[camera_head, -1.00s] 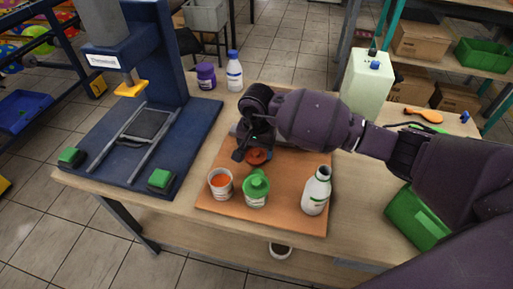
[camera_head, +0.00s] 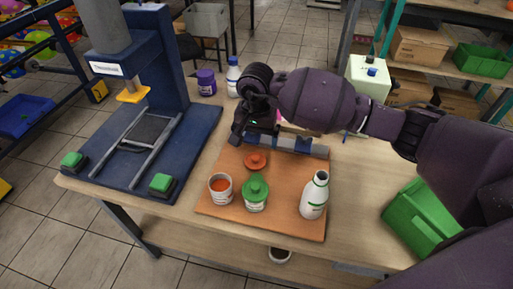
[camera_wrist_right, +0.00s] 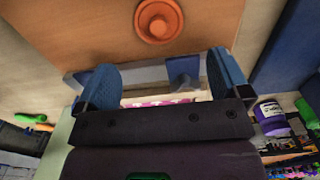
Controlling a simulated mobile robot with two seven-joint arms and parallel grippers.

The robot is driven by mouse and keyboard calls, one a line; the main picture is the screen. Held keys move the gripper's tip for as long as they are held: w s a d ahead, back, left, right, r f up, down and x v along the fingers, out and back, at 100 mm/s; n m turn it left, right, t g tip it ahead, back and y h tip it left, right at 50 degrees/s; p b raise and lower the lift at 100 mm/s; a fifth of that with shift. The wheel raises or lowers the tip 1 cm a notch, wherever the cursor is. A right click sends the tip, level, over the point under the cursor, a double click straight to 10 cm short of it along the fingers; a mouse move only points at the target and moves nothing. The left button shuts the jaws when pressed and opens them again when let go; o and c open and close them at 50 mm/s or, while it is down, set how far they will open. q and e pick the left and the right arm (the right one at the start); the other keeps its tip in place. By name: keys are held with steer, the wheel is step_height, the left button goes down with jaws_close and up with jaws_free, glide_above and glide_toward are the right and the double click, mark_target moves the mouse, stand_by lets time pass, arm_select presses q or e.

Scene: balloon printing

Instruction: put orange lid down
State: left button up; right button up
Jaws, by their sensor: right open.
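The orange lid (camera_head: 256,161) lies on the orange-brown board (camera_head: 285,222), behind the two small cups. It also shows at the top of the right wrist view (camera_wrist_right: 158,20), with a round knob on it. My right gripper (camera_head: 248,141) is just behind the lid, apart from it. In the right wrist view its two blue-padded fingers (camera_wrist_right: 162,68) are spread wide with no lid between them. An open white cup with orange contents (camera_head: 220,188) and a cup with a green lid (camera_head: 255,193) stand on the board. My left gripper is not in view.
A white bottle (camera_head: 315,196) stands at the board's right. A blue-grey bar (camera_head: 300,144) lies behind the board. The blue press (camera_head: 150,140) fills the left of the table. A purple jar (camera_head: 206,82) stands at the back, and a green bin (camera_head: 420,217) is at the right.

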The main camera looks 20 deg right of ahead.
mark_target(256, 155)
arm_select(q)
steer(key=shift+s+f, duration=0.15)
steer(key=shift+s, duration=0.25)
arm_select(e)
steer(key=shift+r, duration=2.6)
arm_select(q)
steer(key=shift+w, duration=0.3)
